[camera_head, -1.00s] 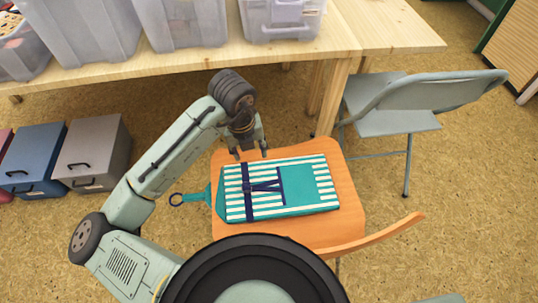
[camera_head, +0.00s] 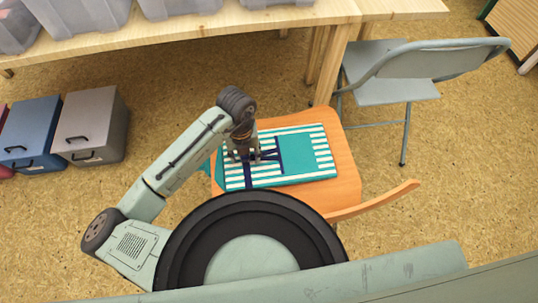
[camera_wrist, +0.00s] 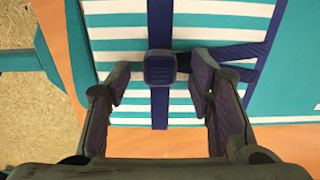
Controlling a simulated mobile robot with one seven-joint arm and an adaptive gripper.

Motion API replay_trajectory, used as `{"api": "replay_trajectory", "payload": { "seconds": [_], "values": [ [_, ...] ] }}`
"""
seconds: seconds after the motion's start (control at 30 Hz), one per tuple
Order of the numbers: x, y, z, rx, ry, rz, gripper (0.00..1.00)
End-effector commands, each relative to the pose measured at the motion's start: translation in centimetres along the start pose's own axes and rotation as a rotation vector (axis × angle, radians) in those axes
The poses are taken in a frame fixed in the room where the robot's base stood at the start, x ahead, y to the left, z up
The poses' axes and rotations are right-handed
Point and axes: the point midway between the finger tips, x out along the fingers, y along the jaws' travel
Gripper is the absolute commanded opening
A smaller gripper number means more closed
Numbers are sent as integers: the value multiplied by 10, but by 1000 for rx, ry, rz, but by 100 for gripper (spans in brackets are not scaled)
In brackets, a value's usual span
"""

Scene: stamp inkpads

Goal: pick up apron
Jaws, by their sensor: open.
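The apron (camera_head: 306,150) is a flat, folded teal cloth with white stripes and dark blue straps. It lies on the seat of an orange wooden chair (camera_head: 343,186). My gripper (camera_head: 244,157) is over the left part of the apron, by the crossing of the straps. In the wrist view my gripper (camera_wrist: 162,95) is open, its two fingers on either side of a dark blue strap with a square knot or buckle (camera_wrist: 160,67). The apron (camera_wrist: 215,20) fills most of that view. I cannot tell whether the fingertips touch the cloth.
A grey folding chair (camera_head: 395,88) stands at the right, close to the orange chair. A wooden table (camera_head: 190,36) with plastic bins runs along the back. Blue (camera_head: 32,133) and grey (camera_head: 92,125) boxes stand on the floor at left.

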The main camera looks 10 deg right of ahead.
Motion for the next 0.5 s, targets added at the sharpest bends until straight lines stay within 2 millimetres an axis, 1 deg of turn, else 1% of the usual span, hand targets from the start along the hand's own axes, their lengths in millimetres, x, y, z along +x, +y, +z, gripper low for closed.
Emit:
{"api": "replay_trajectory", "payload": {
  "seconds": [0.23, 0.5],
  "values": [
    [3, 0, 0, 0, 0, 0, 48],
    [2, 0, 0, 0, 0, 0, 31]
  ]
}}
